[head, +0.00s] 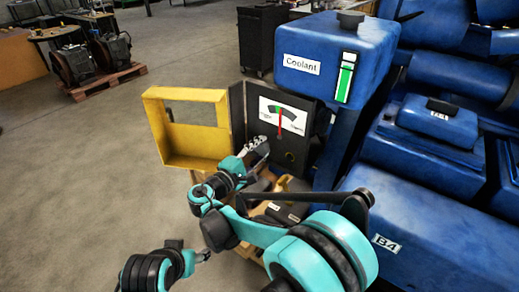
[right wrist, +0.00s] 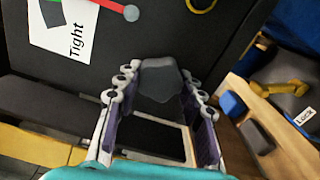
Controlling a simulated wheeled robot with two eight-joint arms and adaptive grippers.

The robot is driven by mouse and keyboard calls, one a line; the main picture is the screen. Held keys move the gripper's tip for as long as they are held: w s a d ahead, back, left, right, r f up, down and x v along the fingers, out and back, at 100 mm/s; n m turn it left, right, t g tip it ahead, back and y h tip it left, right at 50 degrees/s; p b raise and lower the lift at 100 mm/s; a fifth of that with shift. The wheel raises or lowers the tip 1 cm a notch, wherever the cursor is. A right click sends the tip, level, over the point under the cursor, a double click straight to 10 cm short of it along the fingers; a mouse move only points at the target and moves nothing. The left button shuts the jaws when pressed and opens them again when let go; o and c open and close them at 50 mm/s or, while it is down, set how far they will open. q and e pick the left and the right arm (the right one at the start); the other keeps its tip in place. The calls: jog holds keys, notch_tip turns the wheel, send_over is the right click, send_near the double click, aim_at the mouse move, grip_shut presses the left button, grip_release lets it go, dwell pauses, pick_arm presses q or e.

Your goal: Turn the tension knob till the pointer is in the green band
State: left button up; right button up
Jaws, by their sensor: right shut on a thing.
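The tension gauge (head: 283,116) is a white card on a dark panel, with a red pointer (head: 279,126) standing nearly upright. In the head view the pointer's tip is at or close to the green band (head: 277,108); the exact overlap is too small to tell. My right gripper (head: 262,146) is shut on the dark tension knob (right wrist: 158,80) below the gauge. The gripper hides the knob in the head view.
A yellow framed cover (head: 156,125) stands open left of the panel. The blue coolant tank (head: 312,82) and blue engine block (head: 420,160) close off the right side. A yellow lever (right wrist: 280,90) labelled "Lock" is right of the gripper. Open floor lies left.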

jog(key=m, duration=0.3)
jog(key=shift+r+m, duration=0.1)
jog(key=shift+m, duration=2.1)
jog(key=o, duration=1.2)
jog(key=shift+w+d, duration=0.1)
jog(key=shift+c, duration=0.2)
